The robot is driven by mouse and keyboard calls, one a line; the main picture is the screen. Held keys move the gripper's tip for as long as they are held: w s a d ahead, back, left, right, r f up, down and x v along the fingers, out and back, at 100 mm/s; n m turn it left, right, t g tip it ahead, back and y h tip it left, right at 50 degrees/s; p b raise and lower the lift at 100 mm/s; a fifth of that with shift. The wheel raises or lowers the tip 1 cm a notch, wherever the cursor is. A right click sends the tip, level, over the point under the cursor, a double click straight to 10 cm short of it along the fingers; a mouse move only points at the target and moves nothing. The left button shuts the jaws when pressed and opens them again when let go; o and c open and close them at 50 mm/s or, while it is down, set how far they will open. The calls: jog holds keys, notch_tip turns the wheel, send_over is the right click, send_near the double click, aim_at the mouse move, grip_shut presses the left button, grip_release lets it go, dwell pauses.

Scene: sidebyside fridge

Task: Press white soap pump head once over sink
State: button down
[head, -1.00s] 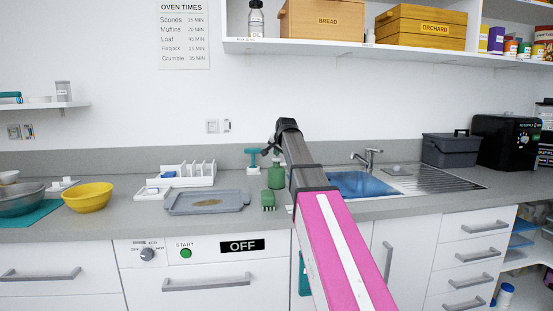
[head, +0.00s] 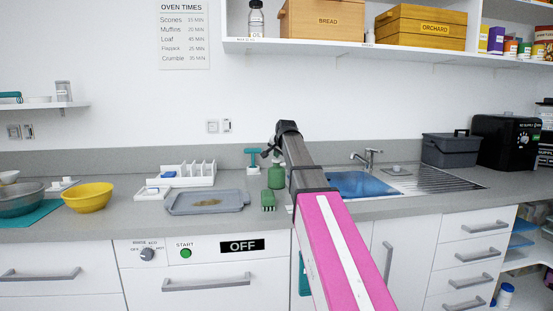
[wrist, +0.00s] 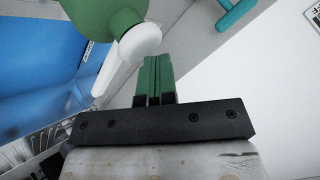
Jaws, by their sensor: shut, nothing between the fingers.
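The green soap bottle (head: 276,179) stands upright on the counter left of the blue sink (head: 370,185). Its white pump head (wrist: 138,43) shows clearly in the wrist view, on the green bottle top (wrist: 97,14). My gripper (wrist: 157,62) is shut and empty, with its green fingertips together close beside the white pump head. I cannot tell whether they touch it. In the head view my gripper (head: 268,152) is just above the bottle, tilted down, and partly hidden by my arm. The blue sink basin (wrist: 38,55) also shows at the left of the wrist view.
A grey tray (head: 207,202) and a white rack (head: 185,174) are to the left. The tap (head: 370,157) rises behind the sink.

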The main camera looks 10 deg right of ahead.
aim_at(278, 159)
jog(key=shift+r, duration=1.2)
jog(key=shift+r, duration=2.5)
jog(key=shift+s, duration=0.1)
